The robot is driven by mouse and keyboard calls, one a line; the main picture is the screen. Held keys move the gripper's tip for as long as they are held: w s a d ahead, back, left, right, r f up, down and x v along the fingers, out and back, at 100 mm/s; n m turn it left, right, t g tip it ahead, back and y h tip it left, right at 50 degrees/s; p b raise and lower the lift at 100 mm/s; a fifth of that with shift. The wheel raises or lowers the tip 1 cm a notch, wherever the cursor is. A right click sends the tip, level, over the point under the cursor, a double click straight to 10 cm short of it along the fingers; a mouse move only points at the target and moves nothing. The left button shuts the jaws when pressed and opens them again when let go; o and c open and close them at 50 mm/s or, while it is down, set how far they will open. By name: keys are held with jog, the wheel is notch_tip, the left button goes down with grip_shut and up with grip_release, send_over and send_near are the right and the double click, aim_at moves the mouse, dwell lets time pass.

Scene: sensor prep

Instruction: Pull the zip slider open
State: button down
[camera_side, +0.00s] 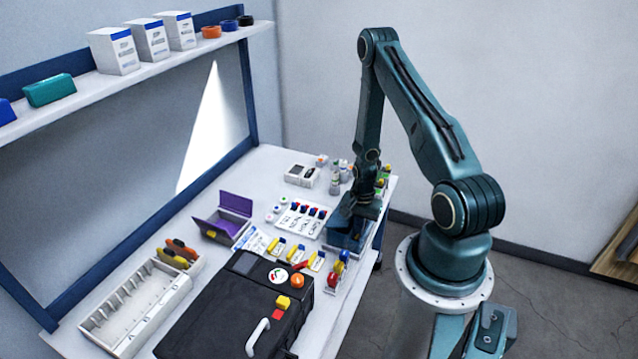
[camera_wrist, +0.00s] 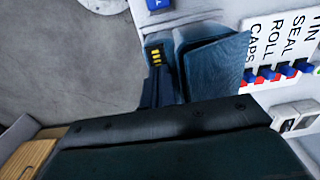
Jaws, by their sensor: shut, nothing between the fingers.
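A blue pouch-like case (camera_side: 345,241) lies at the right edge of the table in the side view, partly hidden under my gripper (camera_side: 362,208). In the wrist view the blue case (camera_wrist: 215,65) is at the top middle. Yellow marks on a small dark piece (camera_wrist: 157,57) show at its left side; I cannot tell whether this is the zip slider. My gripper is shut and empty, low over the case. Its fingertips are hard to make out, and I cannot tell whether they touch the case.
A rack with labels and coloured clips (camera_side: 301,219) stands left of the case; its labels also show in the wrist view (camera_wrist: 275,45). A black case (camera_side: 215,310), an open purple box (camera_side: 228,218) and small bottles (camera_side: 338,180) are nearby. Open floor (camera_wrist: 70,70) lies beyond the table edge.

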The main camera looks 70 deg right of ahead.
jog(key=shift+d, duration=4.8)
jog(key=shift+a, duration=0.45)
jog(key=shift+r, duration=0.1)
notch_tip(320, 180, up, 7)
